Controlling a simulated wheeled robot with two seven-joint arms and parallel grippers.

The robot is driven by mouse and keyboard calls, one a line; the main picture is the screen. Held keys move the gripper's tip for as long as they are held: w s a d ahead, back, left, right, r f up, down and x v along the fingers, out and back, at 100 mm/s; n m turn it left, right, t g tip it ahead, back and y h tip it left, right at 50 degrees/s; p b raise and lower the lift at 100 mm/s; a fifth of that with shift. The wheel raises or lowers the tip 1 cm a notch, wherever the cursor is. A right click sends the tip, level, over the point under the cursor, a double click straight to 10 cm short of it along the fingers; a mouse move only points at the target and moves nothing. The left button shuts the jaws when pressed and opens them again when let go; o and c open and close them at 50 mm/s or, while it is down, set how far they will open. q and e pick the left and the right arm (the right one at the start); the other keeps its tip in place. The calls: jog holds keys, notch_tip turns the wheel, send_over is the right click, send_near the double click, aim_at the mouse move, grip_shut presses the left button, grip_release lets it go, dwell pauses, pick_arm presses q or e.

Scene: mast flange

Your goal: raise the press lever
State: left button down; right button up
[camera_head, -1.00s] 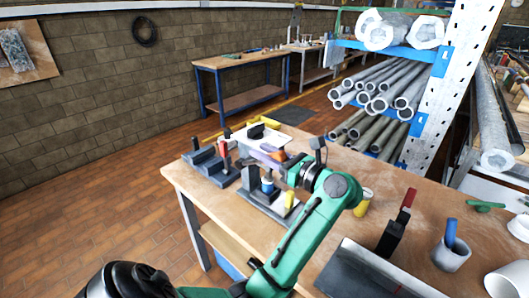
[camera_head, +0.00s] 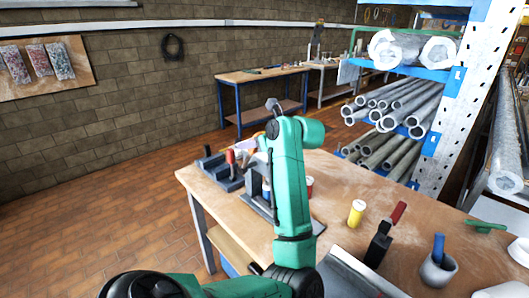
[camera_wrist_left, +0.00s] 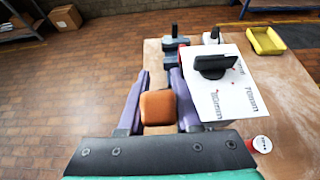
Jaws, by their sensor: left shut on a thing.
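The press lever's orange-brown grip (camera_wrist_left: 158,107) sits between the two lilac fingers of my left gripper (camera_wrist_left: 159,78) in the left wrist view. The gripper is shut on it. In the head view my left gripper (camera_head: 246,142) is mostly hidden behind my green arm, above the back part of the workbench. The dark press base (camera_head: 258,208) shows beside the arm, but the press column and the rest of the lever are largely hidden. My right gripper is not in view.
A white box (camera_wrist_left: 222,85) with a black handle stands close right of the fingers. A red-handled clamp (camera_head: 231,158) is near the press. A yellow pot (camera_head: 356,213), a red-handled tool (camera_head: 385,235) and a grey cup (camera_head: 438,270) stand on the workbench (camera_head: 330,190).

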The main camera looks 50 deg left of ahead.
pick_arm(q)
jog(key=a+h+p, duration=0.4)
jog(key=a+h, duration=0.4)
jog(key=shift+s+a, duration=0.15)
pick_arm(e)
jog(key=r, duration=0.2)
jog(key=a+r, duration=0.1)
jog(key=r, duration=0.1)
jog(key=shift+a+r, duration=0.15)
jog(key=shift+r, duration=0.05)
pick_arm(q)
jog(key=shift+f, duration=0.15)
jog(key=c, duration=0.6)
grip_release()
jog(key=b+v, duration=0.2)
jog(key=v, duration=1.2)
jog(key=shift+a+r, duration=0.25)
jog(key=shift+a, duration=0.15)
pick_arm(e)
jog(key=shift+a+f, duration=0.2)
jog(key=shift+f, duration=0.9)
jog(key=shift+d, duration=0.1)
